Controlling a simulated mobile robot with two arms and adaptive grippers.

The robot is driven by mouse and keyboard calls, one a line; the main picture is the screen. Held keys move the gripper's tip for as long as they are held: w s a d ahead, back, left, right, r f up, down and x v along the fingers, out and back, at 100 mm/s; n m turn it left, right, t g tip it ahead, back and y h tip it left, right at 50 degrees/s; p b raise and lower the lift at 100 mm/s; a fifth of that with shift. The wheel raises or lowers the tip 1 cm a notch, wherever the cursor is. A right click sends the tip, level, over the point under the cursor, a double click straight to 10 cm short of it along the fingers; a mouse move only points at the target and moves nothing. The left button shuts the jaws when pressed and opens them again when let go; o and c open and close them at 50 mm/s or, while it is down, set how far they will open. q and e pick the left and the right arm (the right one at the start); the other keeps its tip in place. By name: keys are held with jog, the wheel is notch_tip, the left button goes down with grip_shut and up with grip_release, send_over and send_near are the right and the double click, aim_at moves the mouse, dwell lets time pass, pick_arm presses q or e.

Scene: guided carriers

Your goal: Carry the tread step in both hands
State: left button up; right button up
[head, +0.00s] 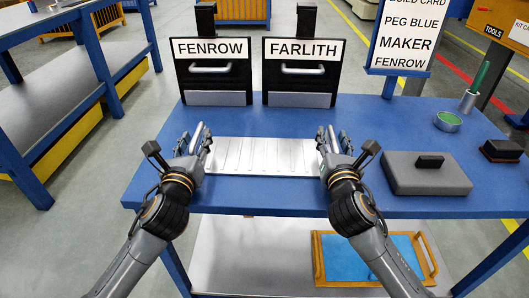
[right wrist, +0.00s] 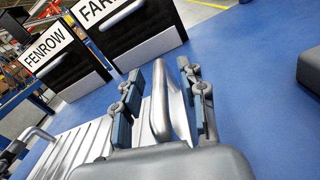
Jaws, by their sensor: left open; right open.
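The tread step (head: 262,155) is a silver ribbed plate lying flat on the blue table (head: 290,195), with a raised bar handle at each end. My left gripper (head: 194,142) is open at the left handle. My right gripper (head: 333,141) is open at the right handle (right wrist: 160,108). In the right wrist view this handle stands between the two fingers of the right gripper (right wrist: 165,85), which are apart. The step's ribs (right wrist: 75,150) stretch away to the left there. The left gripper's exact fit around its handle is partly hidden.
Behind the step stand two black cases labelled FENROW (head: 213,97) and FARLITH (head: 302,98). A build card (head: 403,38) stands to their right. A blue tray (head: 322,258) lies below.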

pick_arm(q)
jog(key=shift+w, duration=0.35)
pick_arm(e)
jog(key=shift+w, duration=0.35)
pick_arm(q)
grip_shut()
pick_arm(e)
grip_shut()
